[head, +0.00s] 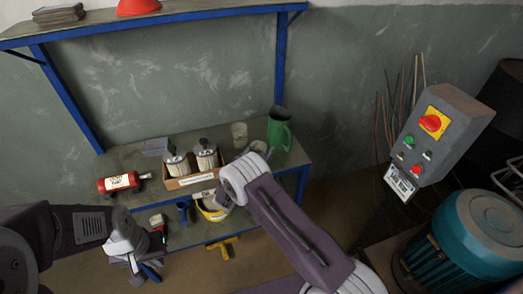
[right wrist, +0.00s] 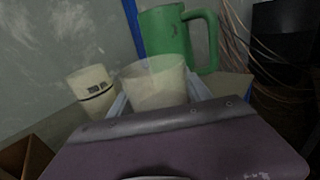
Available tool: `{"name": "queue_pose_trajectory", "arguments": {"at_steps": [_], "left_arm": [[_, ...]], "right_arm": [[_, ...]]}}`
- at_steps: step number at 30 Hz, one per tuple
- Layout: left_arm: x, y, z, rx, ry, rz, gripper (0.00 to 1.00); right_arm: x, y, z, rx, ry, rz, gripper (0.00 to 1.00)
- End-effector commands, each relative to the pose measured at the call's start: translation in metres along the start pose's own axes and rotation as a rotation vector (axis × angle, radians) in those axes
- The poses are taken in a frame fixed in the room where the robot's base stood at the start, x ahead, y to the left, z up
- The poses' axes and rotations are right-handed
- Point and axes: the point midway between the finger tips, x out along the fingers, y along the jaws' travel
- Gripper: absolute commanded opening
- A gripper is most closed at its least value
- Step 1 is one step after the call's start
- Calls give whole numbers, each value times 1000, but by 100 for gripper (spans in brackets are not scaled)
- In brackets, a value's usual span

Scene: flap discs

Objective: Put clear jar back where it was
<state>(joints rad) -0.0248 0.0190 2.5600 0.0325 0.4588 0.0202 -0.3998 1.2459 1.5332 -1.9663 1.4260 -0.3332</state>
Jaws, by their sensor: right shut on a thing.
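The clear jar (right wrist: 155,84), a pale see-through cup shape, stands upright between the bluish fingers of my right gripper (right wrist: 160,100) in the right wrist view. In the head view the jar (head: 259,147) shows above my right wrist, over the right part of the bench, and my right fingers are hidden there. I cannot tell whether its base touches the bench.
A green pitcher (head: 280,132) stands close behind and right of the jar. A lower shelf holds a yellow bucket (head: 212,210). A control box (head: 436,130) stands right.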

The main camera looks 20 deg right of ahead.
Motion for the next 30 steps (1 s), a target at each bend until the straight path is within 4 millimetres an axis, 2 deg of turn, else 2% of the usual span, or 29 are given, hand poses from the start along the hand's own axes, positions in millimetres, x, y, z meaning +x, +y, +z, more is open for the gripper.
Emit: {"name": "queue_pose_trajectory", "arguments": {"at_steps": [3,4,6,17,20,30], "left_arm": [[4,0,0,0,0,0,0],[3,0,0,0,0,0,0],[3,0,0,0,0,0,0],[-3,0,0,0,0,0,0],[-2,0,0,0,0,0,0],[-5,0,0,0,0,0,0]], "right_arm": [[0,0,-4,0,-1,0,3],[0,0,-3,0,0,0,62],[0,0,-3,0,0,0,79],[0,0,3,0,0,0,79],[-13,2,0,-1,2,5,79],[-86,1,1,-1,0,5,79]]}}
